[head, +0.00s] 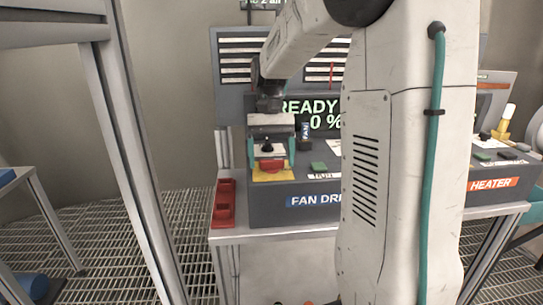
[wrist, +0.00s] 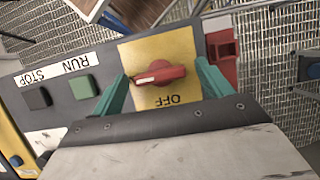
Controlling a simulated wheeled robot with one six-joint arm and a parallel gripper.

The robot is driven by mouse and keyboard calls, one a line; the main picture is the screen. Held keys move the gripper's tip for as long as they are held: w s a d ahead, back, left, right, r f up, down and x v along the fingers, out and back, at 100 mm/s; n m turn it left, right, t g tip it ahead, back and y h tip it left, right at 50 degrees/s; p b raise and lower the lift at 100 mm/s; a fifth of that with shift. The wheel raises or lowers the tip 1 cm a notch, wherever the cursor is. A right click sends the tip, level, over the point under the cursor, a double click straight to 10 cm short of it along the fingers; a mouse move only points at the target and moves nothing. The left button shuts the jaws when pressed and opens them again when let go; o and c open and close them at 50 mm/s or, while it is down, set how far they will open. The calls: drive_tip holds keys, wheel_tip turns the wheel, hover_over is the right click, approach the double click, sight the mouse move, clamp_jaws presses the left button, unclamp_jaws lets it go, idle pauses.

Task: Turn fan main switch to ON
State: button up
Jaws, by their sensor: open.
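The fan main switch is a red rotary knob (wrist: 160,74) on a yellow plate (wrist: 137,51), with the word OFF printed on the plate. In the head view the red knob (head: 272,164) sits at the left end of the fan drive console (head: 262,205). My gripper (wrist: 160,83) is open, with one teal finger on each side of the knob. The fingers look apart from it, though their depth is hard to judge. The knob's handle lies roughly crosswise between the fingers. The ON marking is not visible.
A green button (wrist: 83,87) and a black button (wrist: 37,98) sit beside the plate, labelled RUN and STOP. A red tray (head: 224,203) lies left of the console. A display (head: 310,115) behind reads READY and 0 %. The heater console (head: 492,165) is at right. A metal frame post (head: 125,150) stands at left.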

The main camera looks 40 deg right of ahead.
drive_tip(key=shift+r, duration=0.1)
drive_tip(key=v, duration=0.7)
drive_tip(key=shift+r, duration=0.25)
drive_tip(key=shift+w+d, duration=0.15)
drive_tip(key=shift+w, duration=0.05)
